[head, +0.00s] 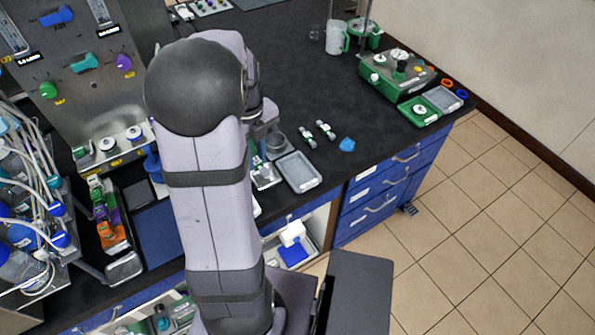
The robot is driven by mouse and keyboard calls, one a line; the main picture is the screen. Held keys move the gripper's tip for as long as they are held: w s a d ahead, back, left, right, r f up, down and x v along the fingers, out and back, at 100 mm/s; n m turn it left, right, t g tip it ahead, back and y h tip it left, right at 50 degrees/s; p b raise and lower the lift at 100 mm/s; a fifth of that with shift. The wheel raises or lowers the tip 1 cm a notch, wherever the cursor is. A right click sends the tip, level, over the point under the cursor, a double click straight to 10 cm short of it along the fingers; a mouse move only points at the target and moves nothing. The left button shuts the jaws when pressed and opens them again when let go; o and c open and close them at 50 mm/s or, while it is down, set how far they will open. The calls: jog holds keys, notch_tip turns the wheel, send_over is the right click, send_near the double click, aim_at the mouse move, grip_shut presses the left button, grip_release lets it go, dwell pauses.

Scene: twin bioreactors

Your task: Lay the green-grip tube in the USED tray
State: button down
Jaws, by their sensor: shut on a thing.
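My gripper (262,126) shows only in part beside my arm, low over the bench near its front edge. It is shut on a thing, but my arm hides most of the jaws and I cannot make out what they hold. I cannot pick out the green-grip tube for certain.
Two small white-and-green fittings (326,131) and a blue piece (347,145) lie beyond the tray. A round grey dish (276,143) stands close to the gripper. A green instrument (398,74) stands at the back right. Tubing and bottles (30,190) crowd the left.

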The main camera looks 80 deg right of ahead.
jog(key=s+d+m, duration=0.2)
jog(key=s, duration=0.3)
jog(key=b, duration=0.2)
send_near(298, 172)
jog(key=shift+f+p, duration=1.5)
jog(key=shift+f, duration=1.3)
jog(key=shift+f, duration=0.15)
jog(key=c, duration=1.9)
grip_release()
jog(key=shift+c, duration=0.2)
jog(key=shift+o, duration=0.4)
jog(key=shift+r, duration=0.2)
notch_tip(298, 172, up, 12)
jog(key=b, duration=0.3)
jog(key=shift+b, duration=0.4)
